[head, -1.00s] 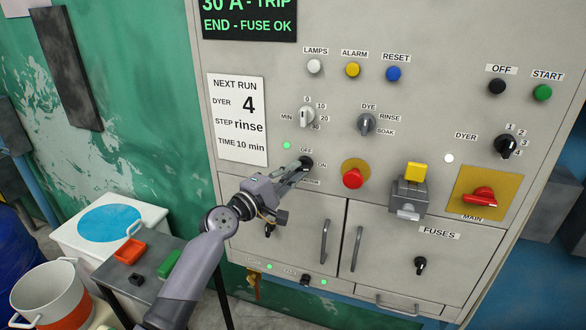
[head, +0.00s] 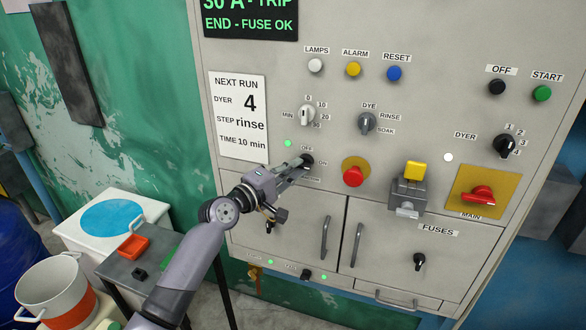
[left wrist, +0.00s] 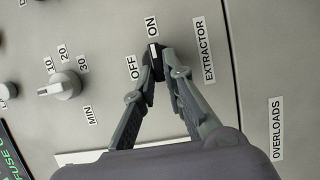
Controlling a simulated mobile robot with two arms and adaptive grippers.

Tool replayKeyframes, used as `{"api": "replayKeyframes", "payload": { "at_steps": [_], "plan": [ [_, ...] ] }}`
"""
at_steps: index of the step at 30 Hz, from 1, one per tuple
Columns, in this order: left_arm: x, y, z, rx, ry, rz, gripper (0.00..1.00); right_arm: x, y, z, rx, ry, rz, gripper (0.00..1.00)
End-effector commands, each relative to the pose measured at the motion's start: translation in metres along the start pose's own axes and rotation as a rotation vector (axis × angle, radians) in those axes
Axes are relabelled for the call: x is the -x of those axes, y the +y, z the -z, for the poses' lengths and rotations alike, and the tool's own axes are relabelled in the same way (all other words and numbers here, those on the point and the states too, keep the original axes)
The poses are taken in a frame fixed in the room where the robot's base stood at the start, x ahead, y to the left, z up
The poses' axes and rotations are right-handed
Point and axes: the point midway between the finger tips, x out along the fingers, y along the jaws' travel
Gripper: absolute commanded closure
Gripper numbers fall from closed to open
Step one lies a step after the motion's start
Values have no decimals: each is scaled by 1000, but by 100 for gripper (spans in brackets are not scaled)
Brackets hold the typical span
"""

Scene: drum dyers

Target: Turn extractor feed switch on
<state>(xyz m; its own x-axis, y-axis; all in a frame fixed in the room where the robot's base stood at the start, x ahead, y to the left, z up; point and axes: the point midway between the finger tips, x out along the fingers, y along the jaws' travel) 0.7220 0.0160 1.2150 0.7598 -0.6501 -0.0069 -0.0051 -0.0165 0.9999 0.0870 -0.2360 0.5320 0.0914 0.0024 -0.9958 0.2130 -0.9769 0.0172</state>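The extractor feed switch is a black rotary knob (head: 306,160) on the grey panel, between OFF and ON labels. The left wrist view shows the knob (left wrist: 154,57) more closely, with the EXTRACTOR label (left wrist: 204,50) beside it. A white mark on the knob points toward the ON label (left wrist: 152,27). My left gripper (head: 299,165) is at the knob, with its fingers on either side, closed on it; it also shows in the left wrist view (left wrist: 159,70). The fingers partly hide the knob. My right gripper is not in view.
A red mushroom button (head: 352,176) sits just right of the gripper. The timer knob (head: 307,115) is above, and a lit green lamp (head: 288,143) is close by. Cabinet door handles (head: 324,238) stick out below. A small table (head: 150,275) stands lower left.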

Motion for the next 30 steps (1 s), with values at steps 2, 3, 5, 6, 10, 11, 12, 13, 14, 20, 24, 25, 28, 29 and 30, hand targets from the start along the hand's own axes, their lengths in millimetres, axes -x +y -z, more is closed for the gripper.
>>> {"api": "replayKeyframes", "payload": {
  "at_steps": [2, 3, 5, 6, 10, 11, 12, 13, 14, 20, 24, 25, 28, 29, 30],
  "plan": [
    [0, -1, 0, 1, -1, 2, 83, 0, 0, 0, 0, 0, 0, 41],
    [0, -1, 0, 1, -1, 2, 80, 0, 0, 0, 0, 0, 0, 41],
    [0, -1, 0, 1, 0, 1, 76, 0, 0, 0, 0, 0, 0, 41],
    [0, -1, 0, 1, 0, 1, 73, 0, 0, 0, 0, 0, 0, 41],
    [0, 0, 0, 2, 0, 0, 70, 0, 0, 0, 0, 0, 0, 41],
    [0, 0, 0, 2, 0, 0, 70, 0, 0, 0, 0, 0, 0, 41],
    [0, 0, 0, 2, 0, 0, 70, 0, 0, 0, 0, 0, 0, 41],
    [0, 0, 0, 2, 1, -1, 70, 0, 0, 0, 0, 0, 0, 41],
    [0, 0, 0, 2, 1, -1, 70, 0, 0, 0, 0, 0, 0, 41],
    [8, -1, 1, 2, 1, 0, 70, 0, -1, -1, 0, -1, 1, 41],
    [28, -1, 1, 0, 2, 0, 70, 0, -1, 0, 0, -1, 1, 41],
    [33, -1, 1, 0, 2, 1, 70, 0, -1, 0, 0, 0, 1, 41],
    [55, -2, 1, 0, 3, 1, 70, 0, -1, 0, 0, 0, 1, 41],
    [61, -2, 1, 0, 2, 1, 70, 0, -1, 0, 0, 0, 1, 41],
    [70, -2, 1, 1, 2, 2, 70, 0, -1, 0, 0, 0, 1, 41]
  ]
}}
